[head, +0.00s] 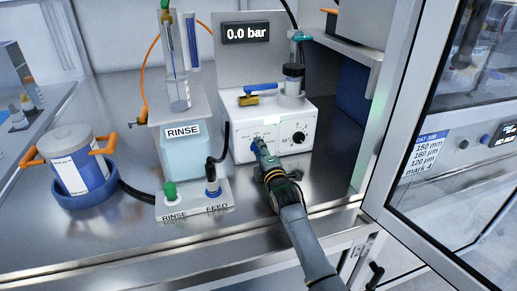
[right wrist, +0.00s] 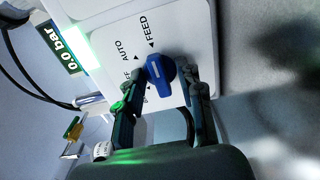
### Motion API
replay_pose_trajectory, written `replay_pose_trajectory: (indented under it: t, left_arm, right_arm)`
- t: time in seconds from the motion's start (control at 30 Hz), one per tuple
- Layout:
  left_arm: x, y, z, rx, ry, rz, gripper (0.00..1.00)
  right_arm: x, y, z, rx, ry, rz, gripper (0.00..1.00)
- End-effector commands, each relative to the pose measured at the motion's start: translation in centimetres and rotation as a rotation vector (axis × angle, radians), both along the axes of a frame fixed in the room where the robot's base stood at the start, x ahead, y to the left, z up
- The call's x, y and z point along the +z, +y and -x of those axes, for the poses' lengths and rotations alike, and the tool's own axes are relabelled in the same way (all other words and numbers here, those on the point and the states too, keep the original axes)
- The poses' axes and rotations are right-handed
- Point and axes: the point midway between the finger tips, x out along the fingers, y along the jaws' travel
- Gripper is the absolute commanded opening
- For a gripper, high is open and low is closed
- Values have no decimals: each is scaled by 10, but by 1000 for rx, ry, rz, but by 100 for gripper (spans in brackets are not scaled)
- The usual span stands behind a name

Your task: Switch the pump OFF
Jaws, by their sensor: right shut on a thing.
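The white pump box (head: 240,121) stands on the steel bench in the head view. Its front panel (right wrist: 120,25) fills the top of the right wrist view and bears the labels FEED, AUTO and a partly hidden OFF. A blue selector knob (right wrist: 160,68) sits on this panel. My right gripper (head: 260,148) reaches the panel from the front; in the right wrist view its fingers (right wrist: 163,82) are on both sides of the knob, shut on it. I cannot tell for certain which label the knob points at. My left gripper is not in view.
A display (head: 246,32) reads 0.0 bar behind the pump. A black dial (head: 299,137) is on the panel's right. The RINSE bottle (head: 185,155), a plate with RINSE and FEED connectors (head: 197,209) and a pot with orange handles (head: 75,165) stand left. A glazed door frame (head: 378,185) is at right.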

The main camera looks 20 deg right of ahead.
Motion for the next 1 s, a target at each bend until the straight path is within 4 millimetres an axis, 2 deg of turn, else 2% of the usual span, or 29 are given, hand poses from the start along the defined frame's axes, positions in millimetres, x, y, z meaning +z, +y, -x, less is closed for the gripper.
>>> replay_pose_trajectory:
  t: [0.07,0.3,0.4,0.5,0.8,0.87,1.0]
  left_arm:
    - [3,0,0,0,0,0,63]
    - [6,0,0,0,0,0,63]
    - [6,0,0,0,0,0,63]
    - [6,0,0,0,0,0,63]
    - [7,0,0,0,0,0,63]
    - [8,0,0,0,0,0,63]
    - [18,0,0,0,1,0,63]
  right_arm:
    - [0,-1,0,0,-1,76,0]
    - [0,-1,0,1,-19,569,0]
    - [0,-1,0,1,-23,718,0]
    - [-1,-1,0,0,-25,780,0]
    - [-1,-1,0,0,-25,817,0]
    - [0,-1,0,1,-30,908,0]
    - [3,-2,0,1,-41,1274,0]
